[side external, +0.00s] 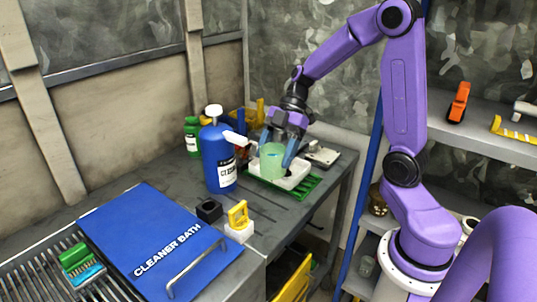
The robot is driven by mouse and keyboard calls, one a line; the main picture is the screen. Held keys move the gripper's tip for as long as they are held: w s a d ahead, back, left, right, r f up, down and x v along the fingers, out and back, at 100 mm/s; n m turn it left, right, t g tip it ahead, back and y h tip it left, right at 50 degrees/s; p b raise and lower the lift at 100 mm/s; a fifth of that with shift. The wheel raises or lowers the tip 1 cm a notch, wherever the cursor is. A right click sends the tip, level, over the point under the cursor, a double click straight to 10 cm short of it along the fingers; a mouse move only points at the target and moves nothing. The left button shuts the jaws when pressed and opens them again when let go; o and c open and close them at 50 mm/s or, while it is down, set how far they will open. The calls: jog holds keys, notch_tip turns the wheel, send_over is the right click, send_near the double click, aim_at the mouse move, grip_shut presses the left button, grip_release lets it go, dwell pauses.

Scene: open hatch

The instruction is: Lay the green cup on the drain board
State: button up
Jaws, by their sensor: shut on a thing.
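The light green, translucent cup (271,161) is upright between the blue fingers of my gripper (279,150). My gripper points down and is shut on the cup. The cup is over or in a white tray (293,183) on the right part of the bench; I cannot tell whether its base touches the tray. A green slotted rack (306,190) shows under and around the tray. A grey slatted grid (35,280) lies at the bottom left; I cannot tell which of these is the drain board.
A blue bottle (218,160) with a white cap stands just left of my gripper. A blue lid marked CLEANER BATH (150,235) lies at the front left, with a green brush (78,262) beside it. A black block (209,210) and a yellow-handled white block (239,224) sit mid-bench.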

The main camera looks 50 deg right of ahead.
dwell(0.4)
jog(key=shift+f, duration=6.35)
jog(key=shift+f, duration=0.65)
jog(key=o, duration=1.2)
jog(key=v, duration=0.7)
